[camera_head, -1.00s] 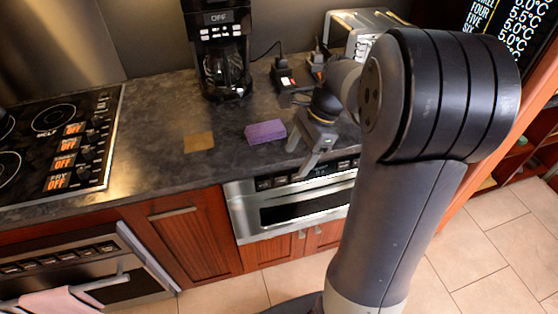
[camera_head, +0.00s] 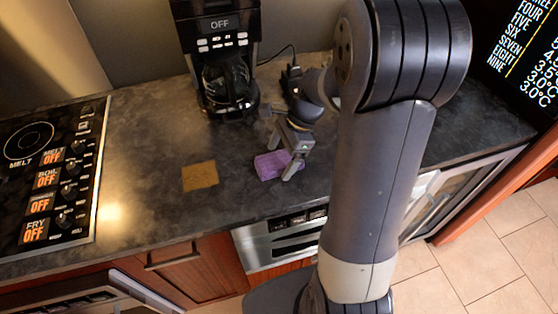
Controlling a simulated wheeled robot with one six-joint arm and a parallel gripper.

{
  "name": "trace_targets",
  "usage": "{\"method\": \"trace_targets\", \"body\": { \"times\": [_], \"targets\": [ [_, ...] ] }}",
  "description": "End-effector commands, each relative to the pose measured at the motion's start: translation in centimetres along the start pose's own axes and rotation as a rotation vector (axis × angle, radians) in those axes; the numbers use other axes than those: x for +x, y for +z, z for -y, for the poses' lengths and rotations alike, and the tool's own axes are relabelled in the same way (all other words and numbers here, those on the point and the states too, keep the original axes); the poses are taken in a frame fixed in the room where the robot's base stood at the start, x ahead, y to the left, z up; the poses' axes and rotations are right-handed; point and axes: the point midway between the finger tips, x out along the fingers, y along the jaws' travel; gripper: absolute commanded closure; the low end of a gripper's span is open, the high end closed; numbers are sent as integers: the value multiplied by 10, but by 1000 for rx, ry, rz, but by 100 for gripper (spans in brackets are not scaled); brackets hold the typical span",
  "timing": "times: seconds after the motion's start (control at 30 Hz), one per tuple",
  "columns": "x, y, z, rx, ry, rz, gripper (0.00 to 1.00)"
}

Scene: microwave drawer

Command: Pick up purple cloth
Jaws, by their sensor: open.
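The purple cloth (camera_head: 270,166) is a small block-like piece lying on the dark countertop (camera_head: 150,150), above the microwave drawer. My gripper (camera_head: 284,166) is open, with its fingers pointing down at the right end of the cloth. One finger shows in front of the cloth's right side and hides part of it. I cannot tell whether the fingers touch it or how high they are above the counter.
A tan square (camera_head: 200,176) lies on the counter left of the cloth. A black coffee maker (camera_head: 225,75) stands behind. A stove (camera_head: 45,165) is at the left. The microwave drawer (camera_head: 275,243) is below the counter's front edge.

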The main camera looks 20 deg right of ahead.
Motion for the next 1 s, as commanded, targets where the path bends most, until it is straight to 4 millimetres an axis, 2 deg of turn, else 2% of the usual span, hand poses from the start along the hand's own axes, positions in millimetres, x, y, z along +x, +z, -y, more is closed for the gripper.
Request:
{"method": "trace_targets", "body": {
  "times": [0.2,0.8,1.0],
  "targets": [
    [1,0,0,0,-1,0,15],
    [0,0,0,0,-1,0,64],
    [0,0,0,0,-2,0,64]
  ]
}}
